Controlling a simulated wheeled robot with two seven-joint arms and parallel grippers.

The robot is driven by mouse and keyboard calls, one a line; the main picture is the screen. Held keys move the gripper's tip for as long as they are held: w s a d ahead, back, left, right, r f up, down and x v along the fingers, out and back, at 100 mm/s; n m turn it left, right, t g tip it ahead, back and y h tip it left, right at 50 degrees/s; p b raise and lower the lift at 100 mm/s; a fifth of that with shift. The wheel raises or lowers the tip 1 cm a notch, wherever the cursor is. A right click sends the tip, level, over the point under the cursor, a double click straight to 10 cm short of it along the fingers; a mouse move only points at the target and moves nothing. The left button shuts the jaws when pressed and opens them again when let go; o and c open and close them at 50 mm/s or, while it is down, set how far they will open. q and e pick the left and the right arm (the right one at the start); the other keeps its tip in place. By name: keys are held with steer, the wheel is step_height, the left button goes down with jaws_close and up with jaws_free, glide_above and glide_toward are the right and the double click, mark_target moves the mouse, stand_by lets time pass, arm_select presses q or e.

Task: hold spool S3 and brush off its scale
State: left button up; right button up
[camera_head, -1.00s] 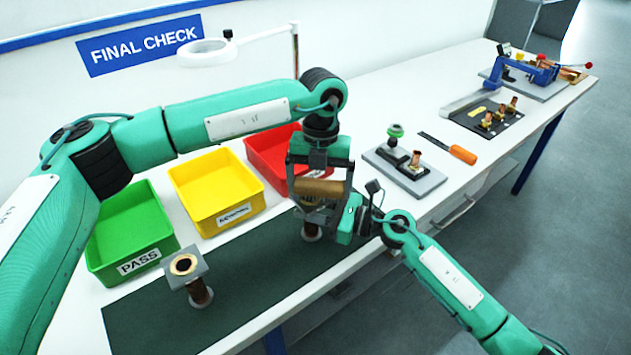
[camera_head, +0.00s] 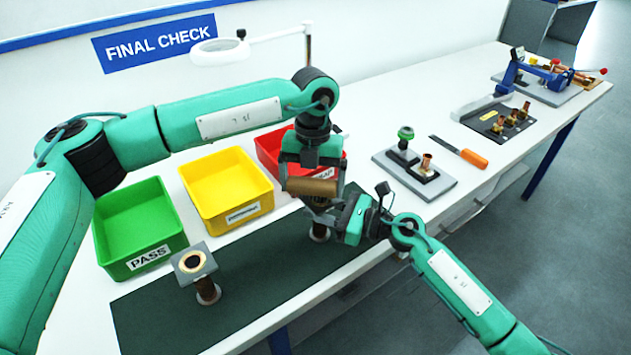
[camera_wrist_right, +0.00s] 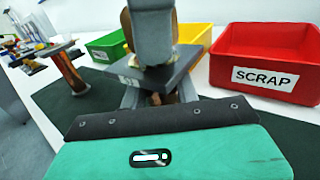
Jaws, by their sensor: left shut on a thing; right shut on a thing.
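A spool (camera_head: 320,231) with a square grey flange stands upright on the dark green mat; no S3 label is readable. My right gripper (camera_head: 334,218) is shut on this spool from the right. In the right wrist view the flange (camera_wrist_right: 122,72) sits above the right jaws, which partly hide the coppery core. My left gripper (camera_head: 313,170) points down over the spool, shut on a brush with a brown wooden handle (camera_head: 312,187). The brush is at the flange; bristle contact is hidden. A second spool (camera_head: 208,292) stands apart at the left on the mat.
Green PASS (camera_head: 153,258), yellow (camera_head: 245,213) and red SCRAP (camera_wrist_right: 265,75) bins line the back of the mat. Right of my arms are a grey fixture (camera_head: 440,184), an orange-handled tool (camera_head: 472,157) and a black tray (camera_head: 495,121). A ring lamp (camera_head: 219,50) stands behind.

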mark_target(330, 183)
arm_select(q)
steer(key=shift+s+d, duration=0.15)
steer(key=shift+d, duration=0.75)
steer(key=shift+s+d, duration=0.15)
steer(key=shift+d, duration=0.7)
steer(key=shift+w+a, duration=0.15)
steer(key=shift+a, duration=0.75)
steer(key=shift+w+a, duration=0.15)
steer(key=shift+a, duration=0.75)
steer(key=shift+s+d, duration=0.15)
steer(key=shift+d, duration=0.8)
steer(key=shift+s+d, duration=0.15)
steer(key=shift+d, duration=0.75)
steer(key=shift+r, duration=3.5)
